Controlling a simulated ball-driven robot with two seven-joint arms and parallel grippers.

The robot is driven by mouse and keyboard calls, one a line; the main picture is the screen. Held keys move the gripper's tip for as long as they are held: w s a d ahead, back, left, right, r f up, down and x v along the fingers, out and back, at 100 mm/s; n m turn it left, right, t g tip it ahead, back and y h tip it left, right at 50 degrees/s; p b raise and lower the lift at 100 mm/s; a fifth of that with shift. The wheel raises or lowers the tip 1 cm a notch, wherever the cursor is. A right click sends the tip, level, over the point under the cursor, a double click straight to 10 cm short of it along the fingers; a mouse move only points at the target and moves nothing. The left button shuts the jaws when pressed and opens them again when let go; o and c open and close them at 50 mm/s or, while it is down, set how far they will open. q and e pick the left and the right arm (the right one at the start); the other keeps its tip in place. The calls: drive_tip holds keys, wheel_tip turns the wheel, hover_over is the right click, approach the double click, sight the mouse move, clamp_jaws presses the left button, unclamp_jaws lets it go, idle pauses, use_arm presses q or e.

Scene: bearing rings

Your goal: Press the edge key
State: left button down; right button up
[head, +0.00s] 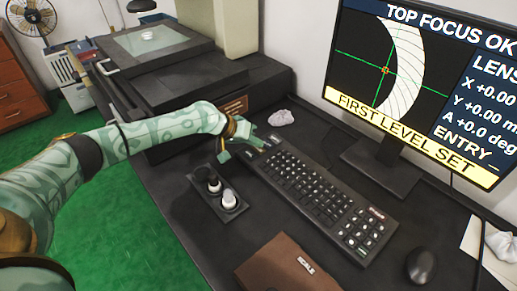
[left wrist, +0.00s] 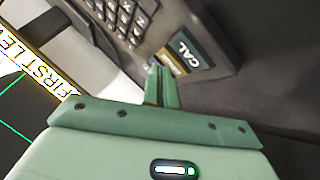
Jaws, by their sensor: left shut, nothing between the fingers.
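The black keyboard (head: 322,200) lies on the dark desk; part of it shows in the left wrist view (left wrist: 204,28). My left gripper (head: 258,142) is shut and empty at the keyboard's far left corner. In the left wrist view its closed fingertips (left wrist: 155,68) are at a tan key (left wrist: 169,64), covering part of it, so its label is unreadable. I cannot tell whether they touch it. A dark key marked CAL (left wrist: 188,49) sits beside it. No readable edge label shows. My right gripper is not in view.
A monitor (head: 420,75) reads "FIRST LEVEL SET" and "ENTRY". A small panel with knobs (head: 205,209) sits left of the keyboard, a brown box marked SCALE (head: 285,266) in front, and a mouse (head: 421,265) at right.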

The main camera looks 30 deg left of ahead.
sight(255, 150)
use_arm(q)
drive_tip(key=shift+f, duration=0.35)
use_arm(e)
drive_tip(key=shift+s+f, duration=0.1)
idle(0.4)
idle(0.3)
use_arm(q)
drive_tip(key=shift+r+p, duration=0.5)
drive_tip(key=shift+r, duration=0.3)
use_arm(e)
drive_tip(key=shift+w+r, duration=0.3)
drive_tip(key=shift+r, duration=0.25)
use_arm(q)
drive_tip(key=shift+r+p, duration=1.85)
drive_tip(key=shift+r, duration=0.75)
drive_tip(key=shift+f, duration=0.1)
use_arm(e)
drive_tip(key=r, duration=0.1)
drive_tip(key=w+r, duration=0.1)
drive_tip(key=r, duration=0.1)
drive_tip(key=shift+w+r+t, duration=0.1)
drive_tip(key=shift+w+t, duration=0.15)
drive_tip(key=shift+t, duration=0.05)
